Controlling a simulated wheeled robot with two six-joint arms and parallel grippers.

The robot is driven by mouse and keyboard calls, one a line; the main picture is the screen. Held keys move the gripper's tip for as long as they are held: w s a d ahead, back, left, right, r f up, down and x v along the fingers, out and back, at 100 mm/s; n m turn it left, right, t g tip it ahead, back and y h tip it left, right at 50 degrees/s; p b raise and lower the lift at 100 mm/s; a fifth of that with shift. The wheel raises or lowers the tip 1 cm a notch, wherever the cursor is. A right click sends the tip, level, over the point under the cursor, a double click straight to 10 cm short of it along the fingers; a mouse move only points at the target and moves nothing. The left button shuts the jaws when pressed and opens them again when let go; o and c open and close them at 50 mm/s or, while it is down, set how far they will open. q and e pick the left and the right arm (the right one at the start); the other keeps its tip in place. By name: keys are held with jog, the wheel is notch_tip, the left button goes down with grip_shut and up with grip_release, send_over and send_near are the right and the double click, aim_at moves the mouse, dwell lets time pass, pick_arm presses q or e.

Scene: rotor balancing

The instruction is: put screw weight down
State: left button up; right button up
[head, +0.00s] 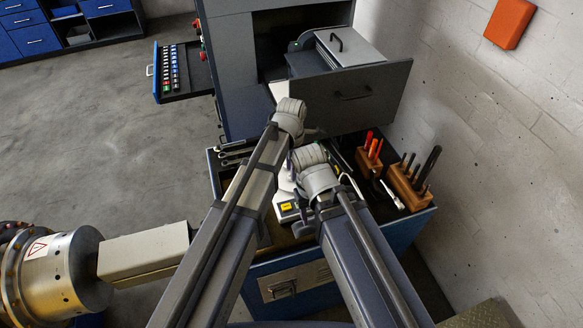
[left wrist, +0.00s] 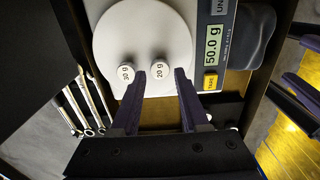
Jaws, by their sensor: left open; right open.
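The 20 g screw weight (left wrist: 160,71) stands on the round white pan (left wrist: 140,25) of the scale, its label facing up. The 30 g screw weight (left wrist: 126,72) stands to its left on the same pan. The scale display (left wrist: 212,45) reads 50.0 g. My left gripper (left wrist: 160,80) is open, its fingertips on either side of the 20 g weight; I cannot tell whether they touch it. My right gripper (left wrist: 293,58) is open and empty, right of the scale. In the head view the scale (head: 288,208) is partly covered by my arms, and the weights are hidden.
Wrenches (left wrist: 88,100) lie left of the scale. A wooden block with dark tools (head: 408,188) and another with red-handled tools (head: 369,160) stand right on the cart. A tray of small coloured parts (head: 170,70) juts out left.

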notch_tip(320, 180, up, 10)
jog(key=p, duration=0.9)
jog(key=shift+s, duration=0.15)
